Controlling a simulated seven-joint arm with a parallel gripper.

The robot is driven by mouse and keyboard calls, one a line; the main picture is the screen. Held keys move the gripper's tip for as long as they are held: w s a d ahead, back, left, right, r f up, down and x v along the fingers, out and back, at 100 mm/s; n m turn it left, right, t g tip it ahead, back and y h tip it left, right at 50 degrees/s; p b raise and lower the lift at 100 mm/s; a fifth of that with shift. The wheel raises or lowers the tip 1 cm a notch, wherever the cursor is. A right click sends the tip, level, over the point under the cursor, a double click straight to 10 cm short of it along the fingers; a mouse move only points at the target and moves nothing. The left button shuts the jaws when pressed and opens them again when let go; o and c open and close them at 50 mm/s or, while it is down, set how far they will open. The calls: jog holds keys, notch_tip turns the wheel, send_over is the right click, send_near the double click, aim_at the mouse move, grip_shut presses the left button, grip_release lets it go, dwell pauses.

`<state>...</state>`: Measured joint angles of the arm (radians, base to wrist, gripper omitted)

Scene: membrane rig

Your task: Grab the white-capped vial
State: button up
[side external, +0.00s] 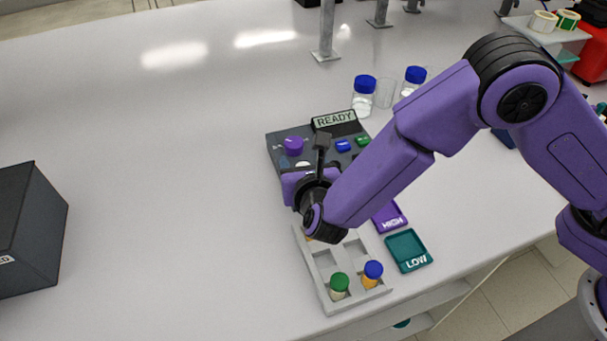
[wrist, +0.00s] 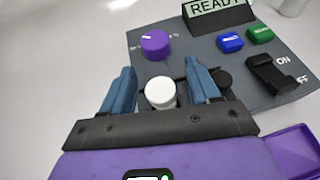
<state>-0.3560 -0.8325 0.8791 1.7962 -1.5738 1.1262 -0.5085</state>
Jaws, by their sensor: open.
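The white-capped vial (wrist: 160,92) shows from above in the wrist view, between the two blue fingers of my gripper (wrist: 160,68). The fingers are apart, with a visible gap on each side of the cap. The vial's body is mostly hidden below its cap. In the side external view my gripper (side external: 305,186) is low at the near edge of the dark control unit, and the arm hides most of the fingers. I cannot clearly make out the white-capped vial there.
The control unit (wrist: 200,47) has a purple knob, buttons and a READY display. A pale rack (side external: 322,287) holds green-capped (side external: 339,284) and blue-capped (side external: 372,273) vials. A teal LOW tray (side external: 408,250) and purple HIGH tray (side external: 390,217) lie right.

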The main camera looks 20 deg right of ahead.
jog(key=shift+w+d+f, duration=0.1)
jog(key=shift+w+f, duration=0.1)
jog(key=shift+w, duration=0.35)
jog(key=c, duration=1.1)
jog(key=shift+r, duration=0.1)
